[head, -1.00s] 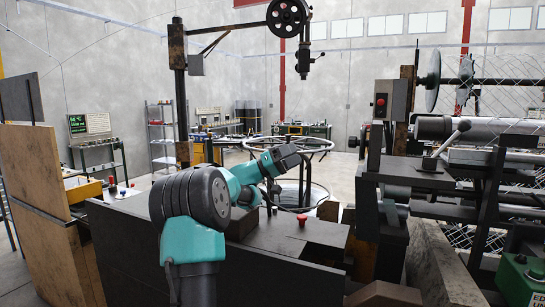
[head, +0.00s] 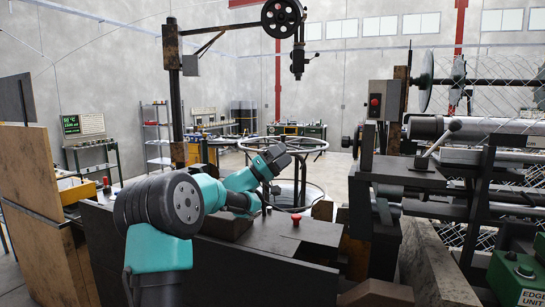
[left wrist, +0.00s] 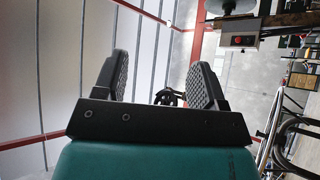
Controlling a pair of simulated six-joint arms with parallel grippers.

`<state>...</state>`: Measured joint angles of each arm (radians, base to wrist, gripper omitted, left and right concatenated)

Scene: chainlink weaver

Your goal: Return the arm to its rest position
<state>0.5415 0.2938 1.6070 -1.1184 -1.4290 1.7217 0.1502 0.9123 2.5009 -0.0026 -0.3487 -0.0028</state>
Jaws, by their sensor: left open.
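My left arm (head: 160,205), teal with dark grey joints, comes up from the lower left of the head view in front of a dark work stand. My left gripper (head: 277,158) is at its far end, raised above the stand and small in this view. In the left wrist view the two dark, ridged fingers of the gripper (left wrist: 160,78) are spread wide apart. Nothing shows between them but wall, ceiling and a distant dark fitting. My right gripper is in neither view.
A red button (head: 296,218) sits on the dark stand below the gripper. A ring-shaped frame (head: 318,146) stands behind it. A machine with a roller (head: 470,127) and wire mesh fills the right. A wooden panel (head: 30,170) stands at the left. Overhead is a pulley arm (head: 282,15).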

